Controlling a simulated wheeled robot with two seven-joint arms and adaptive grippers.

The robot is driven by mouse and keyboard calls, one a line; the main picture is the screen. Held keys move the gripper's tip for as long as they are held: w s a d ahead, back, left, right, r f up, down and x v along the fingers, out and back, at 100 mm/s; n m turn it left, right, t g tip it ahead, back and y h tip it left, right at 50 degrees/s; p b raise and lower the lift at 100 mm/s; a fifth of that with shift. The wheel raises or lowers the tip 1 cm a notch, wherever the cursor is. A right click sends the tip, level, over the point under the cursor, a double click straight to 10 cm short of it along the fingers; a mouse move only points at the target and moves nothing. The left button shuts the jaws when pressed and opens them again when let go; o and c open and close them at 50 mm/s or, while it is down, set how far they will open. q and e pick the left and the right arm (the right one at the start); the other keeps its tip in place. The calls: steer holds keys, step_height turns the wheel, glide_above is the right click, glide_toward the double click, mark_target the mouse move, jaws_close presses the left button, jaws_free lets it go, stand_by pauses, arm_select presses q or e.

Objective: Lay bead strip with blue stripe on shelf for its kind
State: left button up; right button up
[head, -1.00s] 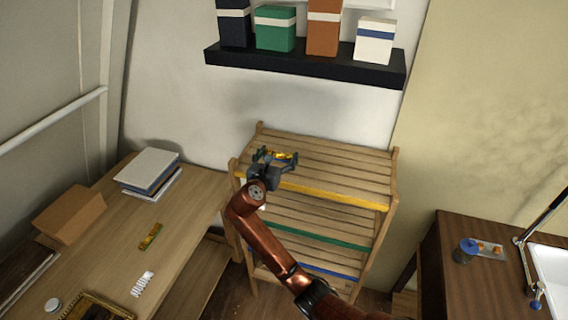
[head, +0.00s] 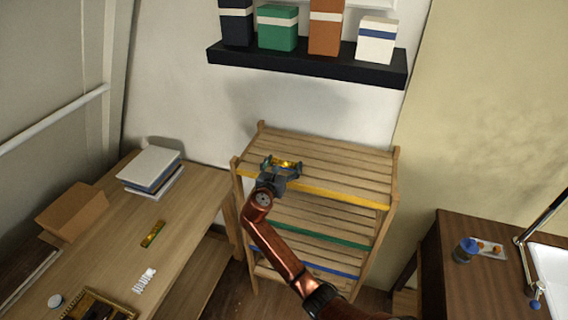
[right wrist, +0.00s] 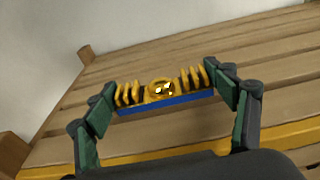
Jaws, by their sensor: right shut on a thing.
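My right gripper (head: 281,167) is shut on a gold ornamental strip, the bead strip with blue stripe (right wrist: 165,104). The right wrist view shows the blue stripe along its near side and the fingers at its two ends. Gripper and strip are over the front left part of the rack's top shelf (head: 330,160), which has a yellow front edge (head: 345,198). I cannot tell whether the strip touches the slats. Below are a shelf with a green edge (head: 325,237) and a lowest shelf with a blue edge (head: 335,273). My left gripper is out of view.
On the wooden table at left lie another gold strip (head: 153,234), a white ribbed piece (head: 145,281), books (head: 150,170) and a cardboard box (head: 72,212). A dark wall shelf (head: 310,66) with boxes hangs above the rack. A sink counter (head: 470,283) stands at right.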

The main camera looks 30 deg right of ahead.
steer(key=o, duration=1.2)
steer(key=shift+f, duration=0.1)
